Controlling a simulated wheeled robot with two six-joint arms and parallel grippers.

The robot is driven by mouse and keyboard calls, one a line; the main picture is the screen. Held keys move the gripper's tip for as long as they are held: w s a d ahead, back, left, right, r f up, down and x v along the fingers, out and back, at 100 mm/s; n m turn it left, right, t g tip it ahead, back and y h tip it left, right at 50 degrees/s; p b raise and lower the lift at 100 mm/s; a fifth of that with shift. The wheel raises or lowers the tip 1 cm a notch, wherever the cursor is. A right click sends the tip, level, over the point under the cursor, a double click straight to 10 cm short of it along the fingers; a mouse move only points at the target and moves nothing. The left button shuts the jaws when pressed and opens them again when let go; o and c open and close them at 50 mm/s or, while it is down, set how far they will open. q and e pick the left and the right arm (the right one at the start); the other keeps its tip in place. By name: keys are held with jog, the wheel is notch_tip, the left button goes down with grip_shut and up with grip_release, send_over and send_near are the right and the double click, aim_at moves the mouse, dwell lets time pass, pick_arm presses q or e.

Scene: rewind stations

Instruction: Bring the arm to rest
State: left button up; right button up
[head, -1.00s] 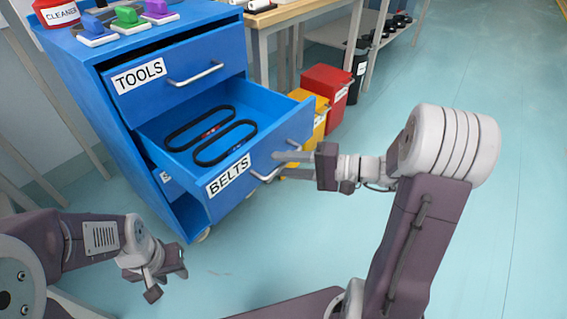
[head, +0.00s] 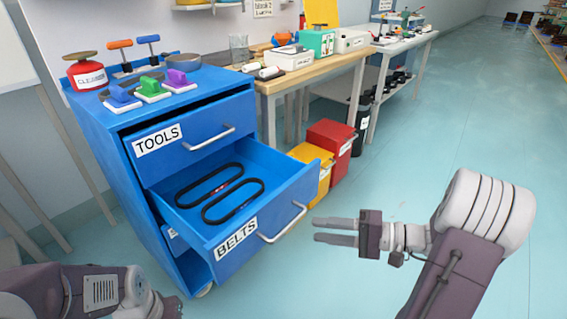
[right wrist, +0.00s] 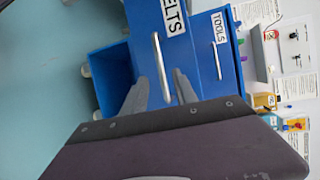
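My right gripper (head: 336,231) is open and empty, its fingers pointing left. It is just right of the handle (head: 283,223) of the open BELTS drawer (head: 262,226) and apart from it. In the right wrist view the two spread fingers (right wrist: 160,92) show with the drawer handle (right wrist: 161,65) beyond them. My left arm (head: 100,290) is low at the bottom left. Its hand is cut off by the lower edge, so its fingers are hidden. The drawer holds two black belts (head: 232,200) lying flat.
Yellow (head: 318,172) and red bins (head: 331,143) stand behind the open drawer. A wooden workbench (head: 322,75) runs behind. The floor at right is clear.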

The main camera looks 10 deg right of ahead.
jog(key=s+a+r+n+g+y+p, duration=0.1)
jog(key=a+n+g, duration=0.15)
jog(key=a, duration=0.25)
jog(key=s+a+r+n+g, duration=0.2)
jog(key=a+g, duration=0.1)
jog(key=a, duration=0.3)
jog(key=s+a+f+n+g+h, duration=0.3)
jog(key=s+a+f+n+g, duration=0.15)
jog(key=s, duration=0.25)
jog(key=s+d+f+g+h+p, duration=0.1)
jog(key=s+d+f+g+h, duration=0.15)
jog(key=s+f+h, duration=0.3)
jog(key=w+d+f+m+t+h, duration=0.2)
jog(key=w+d+f+t+h, duration=0.2)
jog(key=w+d+t+h, duration=0.45)
notch_tip(320, 180, up, 38)
jog(key=s+d+g+y+p, duration=0.1)
jog(key=g+y+p, duration=0.1)
jog(key=p, duration=3.6)
jog(key=shift+s+g, duration=0.3)
jog(key=shift+g, duration=0.2)
